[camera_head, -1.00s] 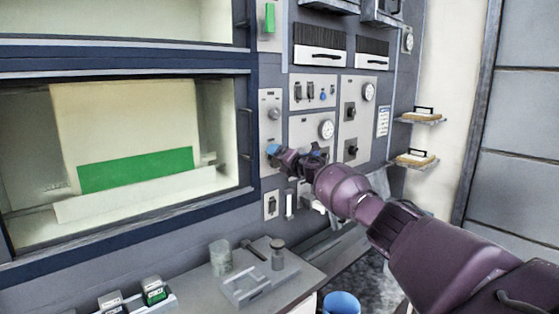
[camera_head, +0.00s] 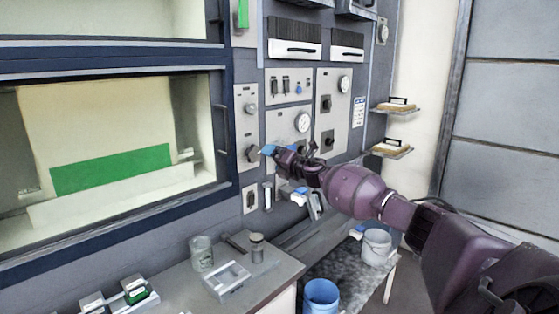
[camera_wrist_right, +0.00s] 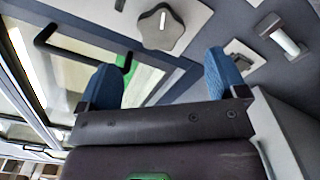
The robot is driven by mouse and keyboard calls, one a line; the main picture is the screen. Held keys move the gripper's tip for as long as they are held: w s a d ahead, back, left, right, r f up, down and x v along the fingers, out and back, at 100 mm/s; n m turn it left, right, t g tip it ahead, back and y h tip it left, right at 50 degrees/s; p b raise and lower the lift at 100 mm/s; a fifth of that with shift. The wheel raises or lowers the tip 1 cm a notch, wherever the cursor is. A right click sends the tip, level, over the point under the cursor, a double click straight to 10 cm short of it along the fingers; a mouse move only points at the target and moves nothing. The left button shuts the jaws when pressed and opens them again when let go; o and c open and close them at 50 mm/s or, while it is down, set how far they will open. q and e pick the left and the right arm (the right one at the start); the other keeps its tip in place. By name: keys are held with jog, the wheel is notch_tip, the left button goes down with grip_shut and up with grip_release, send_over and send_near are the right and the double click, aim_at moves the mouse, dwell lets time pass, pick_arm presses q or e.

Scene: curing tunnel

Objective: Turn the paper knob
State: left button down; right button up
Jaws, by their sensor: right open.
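A narrow grey panel beside the oven window carries a dark lobed knob (camera_head: 251,154) low down and a smaller grey knob (camera_head: 250,108) above it. No label can be read, so I cannot tell for certain which is the paper knob. My right gripper (camera_head: 268,150) has blue fingertips just right of the lower knob and appears apart from it. In the right wrist view, the open fingers (camera_wrist_right: 163,75) are empty. A star-shaped grey knob (camera_wrist_right: 160,32) with a white pointer mark lies beyond them, between their directions. My left gripper is out of view.
A switch plate (camera_head: 250,199) is below the knobs, and a door handle (camera_head: 221,128) is to their left. Right are panels with dials (camera_head: 303,122). Below, a bench (camera_head: 190,285) holds a jar (camera_head: 201,253) and a tray (camera_head: 226,282); a blue bucket (camera_head: 320,296) stands beside it.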

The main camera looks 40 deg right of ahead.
jog(key=shift+s, duration=0.9)
jog(key=shift+f, duration=0.1)
